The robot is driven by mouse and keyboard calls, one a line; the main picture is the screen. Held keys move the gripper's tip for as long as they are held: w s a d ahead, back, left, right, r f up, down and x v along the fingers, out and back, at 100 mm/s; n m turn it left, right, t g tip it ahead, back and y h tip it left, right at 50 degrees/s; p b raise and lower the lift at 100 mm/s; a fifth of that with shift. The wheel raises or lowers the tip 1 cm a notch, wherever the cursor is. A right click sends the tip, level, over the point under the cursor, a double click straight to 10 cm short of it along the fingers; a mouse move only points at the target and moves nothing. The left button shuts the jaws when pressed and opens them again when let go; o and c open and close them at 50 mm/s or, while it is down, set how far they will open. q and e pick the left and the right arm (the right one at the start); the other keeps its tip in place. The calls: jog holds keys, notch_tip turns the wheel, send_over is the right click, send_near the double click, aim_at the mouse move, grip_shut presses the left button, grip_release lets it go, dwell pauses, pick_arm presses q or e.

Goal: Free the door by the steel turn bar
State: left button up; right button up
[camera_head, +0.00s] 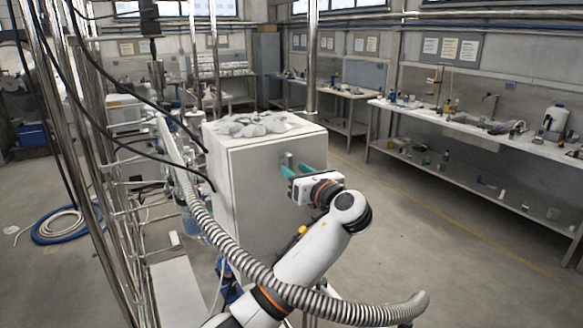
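A pale grey box-shaped cabinet (216,172) stands in the middle, and its door (255,205) is the broad face turned toward me. The door looks closed. A small steel turn bar (287,159) stands roughly upright on the upper part of the door. My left gripper (298,170) is at the door, with its two teal fingers apart and pointing at it. The bar shows beside and just above the left finger. I cannot tell whether the fingers touch the bar or the door. My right gripper is not in view.
A ribbed grey hose (235,255) runs across the front, close to my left arm. Steel poles and a frame (110,220) stand left of the cabinet. Grey lumpy material (255,124) lies on its top. A long bench (470,128) lines the right wall, with open floor (430,245) before it.

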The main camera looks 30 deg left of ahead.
pick_arm(q)
jog(key=shift+s+d, duration=0.35)
jog(key=shift+d, duration=0.2)
jog(key=shift+f, duration=0.1)
dwell(0.6)
